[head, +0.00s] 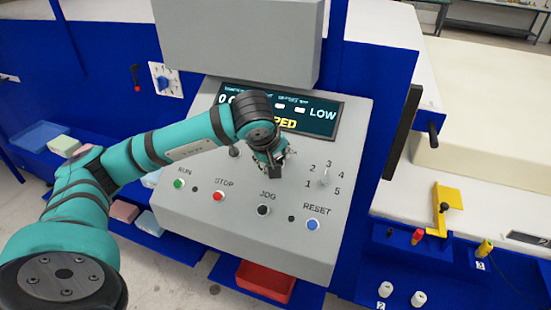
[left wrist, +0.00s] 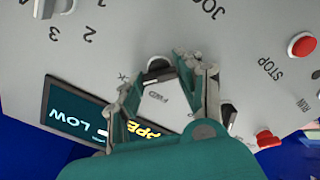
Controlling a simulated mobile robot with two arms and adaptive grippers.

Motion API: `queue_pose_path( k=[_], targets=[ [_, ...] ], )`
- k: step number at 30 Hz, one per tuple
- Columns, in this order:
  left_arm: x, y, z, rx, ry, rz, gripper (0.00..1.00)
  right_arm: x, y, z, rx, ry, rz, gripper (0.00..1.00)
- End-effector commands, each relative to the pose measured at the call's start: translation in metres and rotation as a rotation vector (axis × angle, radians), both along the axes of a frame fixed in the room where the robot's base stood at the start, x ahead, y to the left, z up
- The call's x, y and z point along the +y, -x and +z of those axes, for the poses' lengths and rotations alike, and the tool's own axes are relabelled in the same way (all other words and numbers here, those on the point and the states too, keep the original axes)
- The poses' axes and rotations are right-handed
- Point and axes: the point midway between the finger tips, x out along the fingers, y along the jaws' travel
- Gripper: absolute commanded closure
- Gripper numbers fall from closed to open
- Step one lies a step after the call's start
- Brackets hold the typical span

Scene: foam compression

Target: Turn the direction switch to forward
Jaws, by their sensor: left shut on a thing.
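The grey control panel (head: 185,208) carries a direction switch (left wrist: 159,64), seen in the left wrist view as a small dark knob with a pale cap between my fingertips. A "FWD" label shows between the fingers, and another label beside them is partly hidden. My left gripper (head: 277,165) is over the middle of the panel, below the display, and hides the switch in the head view. In the left wrist view its fingers (left wrist: 168,66) are closed in around the knob. The knob's exact pointing direction is hard to tell. My right gripper is not in view.
A numbered selector (head: 325,178) stands to the right. Another dark knob (head: 234,151) is left of the gripper. Below are the green run (head: 178,183), red stop (head: 218,196), black jog (head: 263,210) and blue reset (head: 312,225) buttons. The display (head: 325,117) is partly covered.

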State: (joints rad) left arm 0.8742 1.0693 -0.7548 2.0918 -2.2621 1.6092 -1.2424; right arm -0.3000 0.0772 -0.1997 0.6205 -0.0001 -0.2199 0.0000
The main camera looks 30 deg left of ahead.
Motion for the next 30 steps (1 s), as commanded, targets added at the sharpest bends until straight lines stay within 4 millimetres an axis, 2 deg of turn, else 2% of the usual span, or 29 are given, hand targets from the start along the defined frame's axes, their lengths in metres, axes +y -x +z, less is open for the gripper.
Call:
queue_pose_path(
  k=[11, 18, 30],
  targets=[
    [0.0, 0.0, -0.005, -0.028, 0.104, 0.171, 0.96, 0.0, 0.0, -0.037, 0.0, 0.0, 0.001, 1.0],
    [0.0, -0.001, -0.005, -0.057, 0.217, 0.363, 0.96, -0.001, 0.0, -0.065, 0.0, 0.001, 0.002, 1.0],
    [0.0, 0.0, -0.003, -0.102, 0.41, 0.688, 0.96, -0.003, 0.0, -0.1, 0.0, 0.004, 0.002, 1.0]
  ],
)
